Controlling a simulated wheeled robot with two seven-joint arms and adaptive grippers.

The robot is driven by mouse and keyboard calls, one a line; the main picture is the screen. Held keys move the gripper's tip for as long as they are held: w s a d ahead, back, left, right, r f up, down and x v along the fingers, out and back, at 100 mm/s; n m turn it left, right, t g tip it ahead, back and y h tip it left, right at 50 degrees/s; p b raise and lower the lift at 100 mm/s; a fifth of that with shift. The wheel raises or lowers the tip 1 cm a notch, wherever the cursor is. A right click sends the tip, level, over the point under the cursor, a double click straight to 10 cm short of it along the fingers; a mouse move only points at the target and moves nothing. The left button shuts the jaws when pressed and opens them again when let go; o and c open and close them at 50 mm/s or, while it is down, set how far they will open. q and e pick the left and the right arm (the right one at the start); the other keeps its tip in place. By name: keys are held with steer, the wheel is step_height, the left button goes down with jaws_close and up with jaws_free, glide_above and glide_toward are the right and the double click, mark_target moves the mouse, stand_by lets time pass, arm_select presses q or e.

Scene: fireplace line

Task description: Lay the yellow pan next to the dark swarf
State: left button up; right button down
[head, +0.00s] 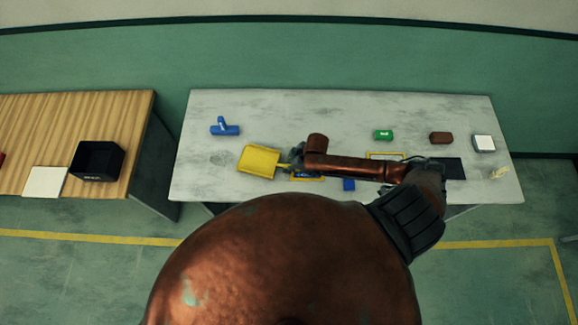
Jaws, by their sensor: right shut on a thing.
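The yellow pan (259,161) is in the left half of the grey table, with its handle pointing right. My right gripper (289,166) is shut on the handle end of the pan; the fingers are small and partly merge with the arm. I cannot tell whether the pan touches the tabletop. My left gripper is not in view.
A green box (383,135), brown block (441,138) and pale-topped box (484,143) stand at the back right. A blue block (349,185) is near the front edge. A wooden table (120,115) with a black bin (97,160) is left.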

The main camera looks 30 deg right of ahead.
steer(key=shift+f, duration=0.2)
steer(key=c, duration=1.8)
jaws_free()
steer(key=shift+o, duration=0.2)
steer(key=v, duration=1.2)
